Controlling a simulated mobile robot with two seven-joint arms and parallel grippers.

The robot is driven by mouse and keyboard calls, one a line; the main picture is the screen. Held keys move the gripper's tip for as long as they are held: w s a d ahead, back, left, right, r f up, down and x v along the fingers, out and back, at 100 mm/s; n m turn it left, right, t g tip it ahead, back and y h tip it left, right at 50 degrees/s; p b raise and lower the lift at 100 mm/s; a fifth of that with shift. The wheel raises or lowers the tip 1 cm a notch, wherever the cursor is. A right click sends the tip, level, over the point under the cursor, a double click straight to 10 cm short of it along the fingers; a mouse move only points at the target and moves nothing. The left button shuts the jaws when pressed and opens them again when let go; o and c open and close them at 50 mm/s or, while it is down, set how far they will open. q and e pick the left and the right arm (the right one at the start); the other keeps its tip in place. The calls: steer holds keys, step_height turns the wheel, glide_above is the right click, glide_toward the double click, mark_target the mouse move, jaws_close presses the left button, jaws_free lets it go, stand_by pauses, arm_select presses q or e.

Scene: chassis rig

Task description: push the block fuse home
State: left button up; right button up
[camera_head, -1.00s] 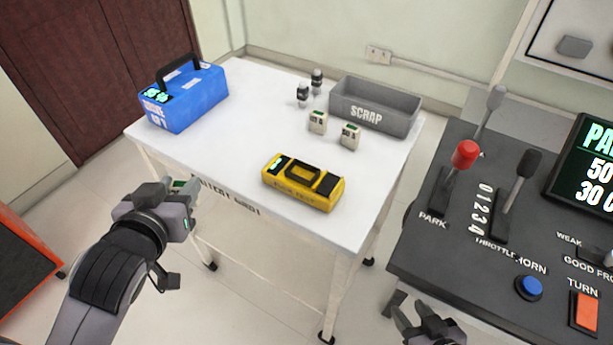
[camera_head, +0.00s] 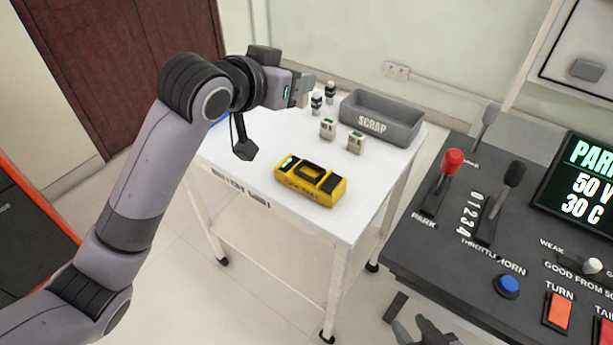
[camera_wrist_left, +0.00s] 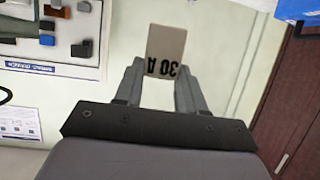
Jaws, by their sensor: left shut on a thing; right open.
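My left gripper (camera_wrist_left: 160,92) is shut on a pale beige block fuse (camera_wrist_left: 165,50), whose "30 A" marking reads upside down in the left wrist view. In the head view the left arm reaches over the table's far left part, and its gripper (camera_head: 292,90) is held up in the air. The fuse's far end is hard to make out there. My right gripper (camera_head: 424,333) is open and empty at the bottom edge. No fuse socket is clearly visible.
The white table (camera_head: 240,175) also holds a yellow tester (camera_head: 331,184), a grey SCRAP bin (camera_head: 398,132) and two dark-topped cylinders (camera_head: 317,101). The blue case is almost hidden behind my arm. A lever console (camera_head: 455,245) stands at right.

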arm_select(q)
step_height(320, 180, up, 3)
steer(key=d, duration=0.2)
steer(key=b, duration=0.1)
glide_above(305, 178)
steer(key=shift+m+h, duration=0.4)
steer(key=f, duration=1.9)
steer(key=shift+w+f, duration=0.25)
arm_select(e)
steer(key=shift+s+f, duration=0.35)
steer(key=shift+f, duration=0.1)
arm_select(q)
steer(key=shift+f, duration=0.15)
steer(key=o, duration=1)
steer(key=shift+g, duration=0.3)
steer(key=shift+o, duration=0.2)
